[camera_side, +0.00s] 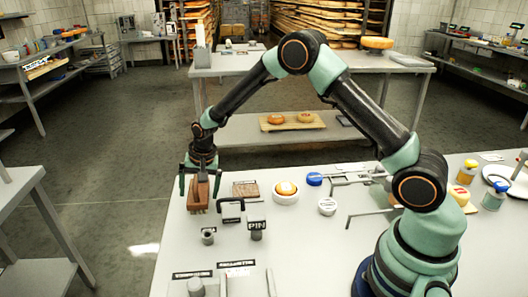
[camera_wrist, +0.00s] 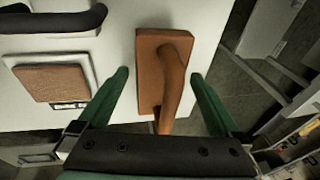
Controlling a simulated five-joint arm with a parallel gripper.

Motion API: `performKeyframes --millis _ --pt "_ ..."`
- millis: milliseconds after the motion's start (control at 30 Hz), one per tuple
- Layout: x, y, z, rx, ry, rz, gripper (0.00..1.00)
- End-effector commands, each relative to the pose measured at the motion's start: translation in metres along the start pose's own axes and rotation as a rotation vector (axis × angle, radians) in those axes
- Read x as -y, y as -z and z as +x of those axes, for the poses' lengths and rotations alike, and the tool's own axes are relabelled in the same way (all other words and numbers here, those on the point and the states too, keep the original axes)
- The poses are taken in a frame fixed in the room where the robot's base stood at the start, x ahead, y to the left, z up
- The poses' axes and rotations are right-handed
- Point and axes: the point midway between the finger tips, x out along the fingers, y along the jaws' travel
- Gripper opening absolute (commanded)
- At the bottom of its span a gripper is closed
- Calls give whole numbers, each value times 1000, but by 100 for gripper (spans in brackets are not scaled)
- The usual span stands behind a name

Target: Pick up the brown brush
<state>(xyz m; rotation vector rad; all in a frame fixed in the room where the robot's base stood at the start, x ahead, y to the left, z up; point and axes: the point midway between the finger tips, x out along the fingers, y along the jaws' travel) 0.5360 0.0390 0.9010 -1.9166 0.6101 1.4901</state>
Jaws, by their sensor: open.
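The brown brush (camera_side: 197,196) is near the left edge of the white table in the side view. It has a flat block and an arched handle, and in the wrist view the brush (camera_wrist: 147,72) lies in the middle of the picture. My gripper (camera_side: 199,188) is open and points down at the brush. In the wrist view the green fingers of my gripper (camera_wrist: 160,75) stand apart, one on each side of the brush, with gaps between them and it. The lower end of the handle reaches toward the gripper body.
A brown pad (camera_side: 245,188) lies right of the brush. A black-handled item (camera_side: 231,211), a post labelled PIN (camera_side: 256,230) and a grey cup (camera_side: 208,236) stand nearby. A white bowl with a cheese wheel (camera_side: 286,188) is farther right. The table's left edge is close to the brush.

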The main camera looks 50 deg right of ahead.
Motion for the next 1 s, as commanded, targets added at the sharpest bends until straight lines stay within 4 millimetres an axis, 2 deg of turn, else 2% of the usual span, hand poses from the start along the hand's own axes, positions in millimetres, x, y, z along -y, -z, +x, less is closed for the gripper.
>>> performKeyframes --millis 233,367,400,467,500,767,1000 --pt "0 0 1 0 0 0 100" --pt "0 0 1 0 0 0 50" --pt "0 0 1 0 1 0 35" --pt "0 0 1 0 1 0 12" --pt "1 0 1 -1 2 0 8" --pt "1 1 -1 -2 2 0 8" --pt "6 5 -20 -4 5 0 8"
